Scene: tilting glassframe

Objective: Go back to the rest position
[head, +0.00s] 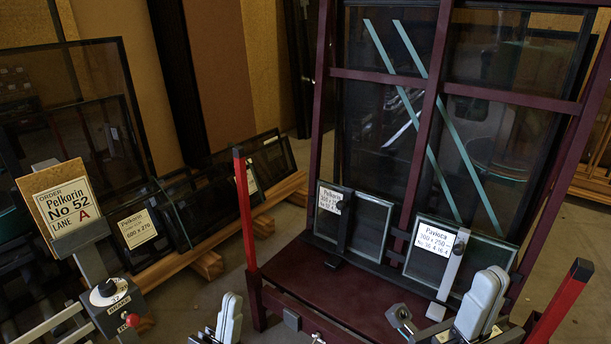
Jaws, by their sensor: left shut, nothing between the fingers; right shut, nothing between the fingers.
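My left gripper (229,318) shows at the bottom edge, left of centre, only partly in view. It is shut and holds nothing. My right gripper (482,302) is at the lower right, in front of the dark red frame (322,110). It is shut and empty. A small glass pane labelled Pelkorin (370,224) stands upright on the frame's lower ledge. A second pane labelled Pavlora (490,258) stands to its right, with a light grey upright piece (453,265) in front of it. My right gripper overlaps this pane's lower part in the picture; I cannot tell the gap.
An order board (64,205) above a control box (110,300) is at the left. Several panes lean on a wooden rack (287,188) behind it. Open floor (190,303) lies between.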

